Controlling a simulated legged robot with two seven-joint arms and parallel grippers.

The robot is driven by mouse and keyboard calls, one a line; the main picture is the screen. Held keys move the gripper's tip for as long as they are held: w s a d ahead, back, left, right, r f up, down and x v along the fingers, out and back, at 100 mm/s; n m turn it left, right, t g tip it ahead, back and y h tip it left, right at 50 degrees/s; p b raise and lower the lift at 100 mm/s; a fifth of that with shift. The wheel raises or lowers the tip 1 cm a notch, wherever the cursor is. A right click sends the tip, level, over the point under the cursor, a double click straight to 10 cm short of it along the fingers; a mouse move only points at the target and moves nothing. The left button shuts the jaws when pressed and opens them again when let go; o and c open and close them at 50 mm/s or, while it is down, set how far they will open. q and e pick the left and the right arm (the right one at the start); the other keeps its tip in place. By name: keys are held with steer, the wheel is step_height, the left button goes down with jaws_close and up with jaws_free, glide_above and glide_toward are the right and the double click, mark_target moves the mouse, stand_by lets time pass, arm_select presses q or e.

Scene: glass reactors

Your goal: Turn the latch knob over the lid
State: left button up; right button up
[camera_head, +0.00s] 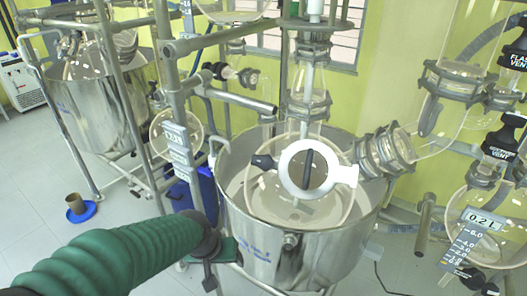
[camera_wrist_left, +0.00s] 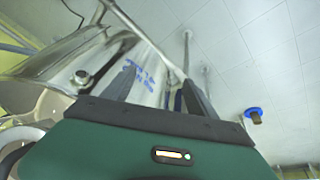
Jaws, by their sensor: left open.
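The lid (camera_head: 290,183) is a round pane with a white ring on top of the steel reactor vessel (camera_head: 280,248) in the head view. A dark upright handle (camera_head: 308,169) crosses its middle. A black knob (camera_head: 263,162), which looks like the latch knob, sticks out at the ring's left side. A white tab shows at the ring's right side. My left gripper (camera_head: 222,262) is beside the vessel's left wall, below and left of the knob. In the left wrist view its two dark fingers (camera_wrist_left: 160,88) stand apart with nothing between them. The lid and knob are not clear there.
A steel frame post (camera_head: 180,120) stands left of the vessel. Glass tubes and clamps (camera_head: 385,150) rise behind and right of the lid. A second steel vessel (camera_head: 100,115) stands at the left back. A brown cup on a blue dish (camera_head: 82,215) is on the floor.

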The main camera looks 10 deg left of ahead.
arm_select(q)
steer(key=w+r+n+t+p, duration=0.1)
steer(key=w+r+p, duration=0.1)
steer(key=w+r, duration=0.35)
steer(key=w+d+r+n+h+p, duration=0.1)
steer(key=w+r, duration=0.1)
steer(key=r, duration=0.6)
steer(key=w+r+n+t+p, duration=0.1)
steer(key=w+r+p, duration=0.15)
steer(key=r, duration=0.35)
steer(key=n+h+p, duration=0.1)
glide_toward(264, 161)
steer(key=shift+t, duration=0.4)
steer(key=p+x, duration=0.2)
steer(key=x, duration=0.1)
steer(key=p+x, duration=0.2)
steer(key=x, duration=0.1)
steer(key=p+x, duration=0.2)
steer(key=x, duration=0.1)
steer(key=shift+s+f, duration=0.15)
steer(key=shift+f, duration=0.25)
steer(key=shift+d+f, duration=0.15)
steer(key=shift+f, duration=0.25)
arm_select(e)
steer(key=w+v, duration=0.3)
steer(key=v, duration=1.2)
steer(key=shift+w+r, duration=0.3)
steer(key=shift+r, duration=0.15)
